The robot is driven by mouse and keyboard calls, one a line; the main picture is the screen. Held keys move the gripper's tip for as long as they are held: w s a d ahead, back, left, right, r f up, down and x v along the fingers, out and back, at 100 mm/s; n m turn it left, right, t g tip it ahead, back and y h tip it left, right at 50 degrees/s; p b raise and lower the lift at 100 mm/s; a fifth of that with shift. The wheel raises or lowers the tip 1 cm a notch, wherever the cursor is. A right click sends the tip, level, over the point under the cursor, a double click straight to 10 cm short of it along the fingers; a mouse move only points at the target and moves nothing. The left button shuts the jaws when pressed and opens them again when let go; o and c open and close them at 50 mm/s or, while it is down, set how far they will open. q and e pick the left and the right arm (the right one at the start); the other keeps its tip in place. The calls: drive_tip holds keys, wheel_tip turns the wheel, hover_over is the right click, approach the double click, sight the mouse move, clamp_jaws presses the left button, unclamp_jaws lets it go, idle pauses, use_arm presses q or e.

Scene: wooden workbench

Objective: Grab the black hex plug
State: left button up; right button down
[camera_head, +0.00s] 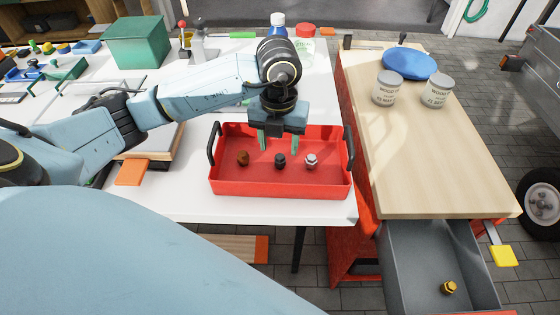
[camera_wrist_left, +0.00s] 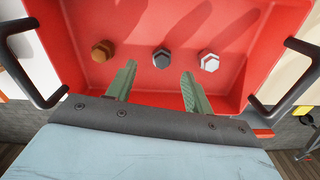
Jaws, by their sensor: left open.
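The black hex plug (camera_head: 280,161) sits in the middle of the red tray (camera_head: 285,187), between a copper-brown hex plug (camera_head: 243,158) and a silver hex plug (camera_head: 312,160). In the left wrist view the black plug (camera_wrist_left: 162,58) lies beyond the fingertips, roughly centred between them, with the brown plug (camera_wrist_left: 103,51) on the left and the silver plug (camera_wrist_left: 208,61) on the right. My left gripper (camera_head: 278,145) points down over the tray, open and empty, its green fingers apart from the plugs. My right gripper is not in view.
The tray has raised walls and black handles (camera_head: 349,148) at both ends. A brass plug (camera_head: 449,287) lies in the open grey drawer (camera_head: 420,265). Two cans (camera_head: 387,88) and a blue disc-like item (camera_head: 409,63) stand on the wooden worktop (camera_head: 430,140), which is otherwise mostly bare.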

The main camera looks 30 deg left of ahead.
sight(280, 155)
use_arm(q)
drive_tip(key=f+b, duration=0.1)
drive_tip(key=f, duration=0.3)
drive_tip(key=shift+w+f, duration=0.2)
drive_tip(key=shift+f, duration=0.4)
drive_tip(key=c, duration=1.1)
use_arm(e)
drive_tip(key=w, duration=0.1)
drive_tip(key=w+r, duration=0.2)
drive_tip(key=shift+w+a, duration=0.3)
